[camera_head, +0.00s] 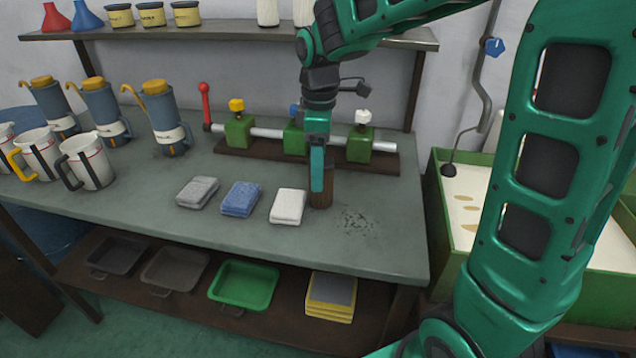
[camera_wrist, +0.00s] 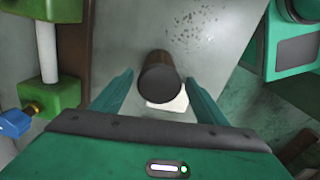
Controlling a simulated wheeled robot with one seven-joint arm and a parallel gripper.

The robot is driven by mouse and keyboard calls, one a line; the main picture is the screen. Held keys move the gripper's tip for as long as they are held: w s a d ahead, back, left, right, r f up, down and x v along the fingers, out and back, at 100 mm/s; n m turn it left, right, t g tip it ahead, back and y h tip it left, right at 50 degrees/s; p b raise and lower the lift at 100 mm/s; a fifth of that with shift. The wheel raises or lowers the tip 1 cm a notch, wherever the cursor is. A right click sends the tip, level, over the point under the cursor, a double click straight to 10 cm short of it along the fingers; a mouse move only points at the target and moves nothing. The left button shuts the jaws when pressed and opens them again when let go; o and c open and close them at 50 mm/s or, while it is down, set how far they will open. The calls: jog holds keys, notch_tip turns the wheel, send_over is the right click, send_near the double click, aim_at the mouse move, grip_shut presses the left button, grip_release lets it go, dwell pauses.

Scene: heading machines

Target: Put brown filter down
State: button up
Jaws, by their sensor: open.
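The brown filter (camera_head: 320,190) is a short dark brown cylinder standing upright on the grey table (camera_head: 375,250), just right of the white folded cloth. In the wrist view the filter (camera_wrist: 160,76) shows from above, with its dark round top between the two fingers. My gripper (camera_head: 318,172) is over the filter, fingers pointing down. In the wrist view the fingers of my gripper (camera_wrist: 160,88) are spread, with a gap on each side of the filter. Part of the filter is hidden behind a finger in the head view.
Grey (camera_head: 198,192), blue (camera_head: 241,199) and white (camera_head: 288,206) cloths lie left of the filter. A pipe with green valve blocks (camera_head: 239,132) runs behind it. Dark specks (camera_head: 358,221) mark the table to the right. A green-walled tank (camera_head: 450,225) stands beyond the right edge.

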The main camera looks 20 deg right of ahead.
jog(key=f, duration=0.4)
jog(key=shift+w+d+f, duration=0.1)
jog(key=shift+d+f, duration=0.05)
jog(key=shift+d, duration=0.15)
jog(key=c, duration=1.3)
jog(key=shift+c, duration=0.2)
jog(key=shift+r, duration=0.2)
